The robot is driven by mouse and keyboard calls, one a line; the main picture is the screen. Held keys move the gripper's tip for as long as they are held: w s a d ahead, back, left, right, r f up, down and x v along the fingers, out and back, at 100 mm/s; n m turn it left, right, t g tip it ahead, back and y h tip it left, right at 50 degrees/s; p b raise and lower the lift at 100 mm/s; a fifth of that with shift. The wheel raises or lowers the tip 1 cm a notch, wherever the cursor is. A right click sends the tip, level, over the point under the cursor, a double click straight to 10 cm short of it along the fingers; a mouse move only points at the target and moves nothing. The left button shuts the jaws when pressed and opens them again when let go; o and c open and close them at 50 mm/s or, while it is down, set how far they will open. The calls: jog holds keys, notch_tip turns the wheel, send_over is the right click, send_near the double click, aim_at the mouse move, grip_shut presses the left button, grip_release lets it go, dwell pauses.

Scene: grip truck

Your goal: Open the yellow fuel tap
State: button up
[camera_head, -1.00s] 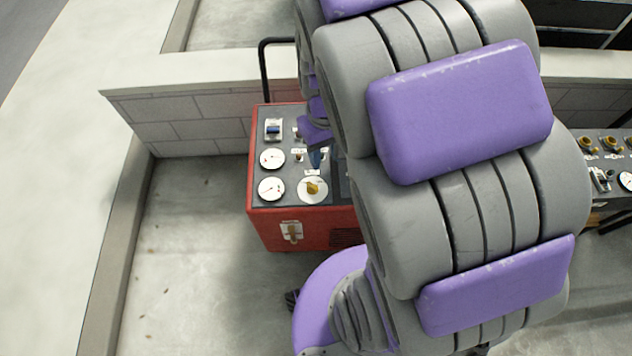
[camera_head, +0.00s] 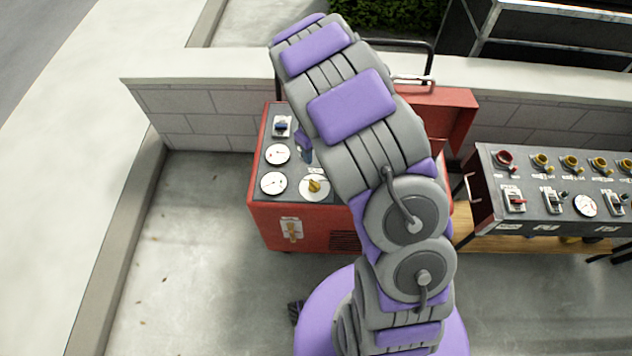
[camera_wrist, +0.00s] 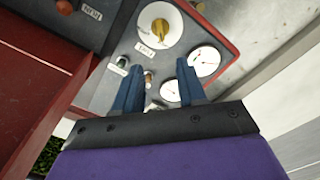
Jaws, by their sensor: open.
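A yellow knob (camera_head: 314,186) sits on a round white dial at the front of the red machine's grey top panel. In the wrist view the yellow knob (camera_wrist: 159,33) is at the top centre, beyond my fingertips, with a small label below it. My gripper (camera_wrist: 158,82) is open and empty, its two blue fingers apart over the panel. Small switches show between and around the fingers. In the head view my gripper (camera_head: 305,148) is partly hidden by my arm, above the panel and behind the knob. A brass-yellow handle (camera_head: 292,230) is on the red machine's front face.
A second panel (camera_head: 550,190) with several knobs stands at right. A low wall (camera_head: 195,105) runs behind. Floor at left is clear.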

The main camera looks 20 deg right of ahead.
aim_at(314, 183)
notch_tip(314, 183, down, 17)
jog(key=b, duration=0.3)
jog(key=shift+a+r, duration=0.1)
grip_shut()
dwell(0.4)
